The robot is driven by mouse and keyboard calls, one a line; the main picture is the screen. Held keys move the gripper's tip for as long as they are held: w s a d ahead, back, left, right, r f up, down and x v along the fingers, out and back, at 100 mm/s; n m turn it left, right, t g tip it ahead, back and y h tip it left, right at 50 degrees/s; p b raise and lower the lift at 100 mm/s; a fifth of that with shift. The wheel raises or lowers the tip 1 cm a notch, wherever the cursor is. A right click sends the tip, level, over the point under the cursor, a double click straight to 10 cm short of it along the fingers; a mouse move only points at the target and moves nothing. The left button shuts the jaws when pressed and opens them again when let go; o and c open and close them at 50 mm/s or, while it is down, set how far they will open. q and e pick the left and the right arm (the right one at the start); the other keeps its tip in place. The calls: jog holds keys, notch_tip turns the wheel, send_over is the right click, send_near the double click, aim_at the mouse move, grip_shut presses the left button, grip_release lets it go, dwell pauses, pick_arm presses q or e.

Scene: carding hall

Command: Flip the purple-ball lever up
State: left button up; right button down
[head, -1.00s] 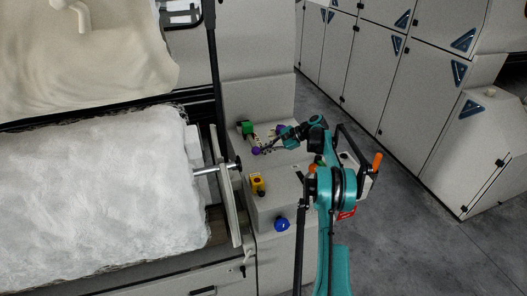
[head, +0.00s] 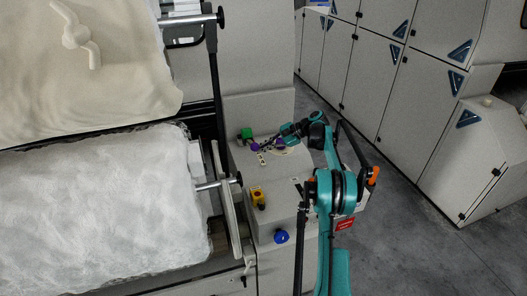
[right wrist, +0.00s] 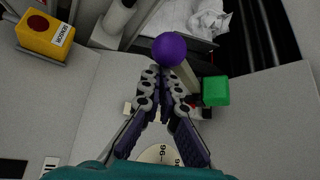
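The purple ball (head: 255,147) is on the end of a pale lever on the console in the head view. In the right wrist view the ball (right wrist: 169,49) is just beyond my fingertips, and its pale shaft (right wrist: 187,76) runs down to the right, partly behind the right finger. My right gripper (head: 266,146) reaches in from the right. In the right wrist view its fingers (right wrist: 163,78) are drawn together with a narrow gap and nothing visible held between them. Whether the fingertips touch the ball or shaft, I cannot tell. My left gripper is in neither view.
A green block (right wrist: 215,91) is close to the right of the fingers. A yellow box with a red button (right wrist: 45,36) and a blue knob (head: 281,237) are on the console. A white fibre roll (head: 100,215) fills the left. Grey cabinets (head: 400,95) line the right; floor between is clear.

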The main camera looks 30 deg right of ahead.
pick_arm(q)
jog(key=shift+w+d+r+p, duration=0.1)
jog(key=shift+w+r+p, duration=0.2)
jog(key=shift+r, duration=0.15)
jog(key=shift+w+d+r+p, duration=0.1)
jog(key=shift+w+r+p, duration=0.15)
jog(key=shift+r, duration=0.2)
pick_arm(e)
jog(key=r, duration=0.1)
jog(key=w+r, duration=0.1)
jog(key=shift+w+r, duration=0.15)
jog(key=shift+r, duration=0.25)
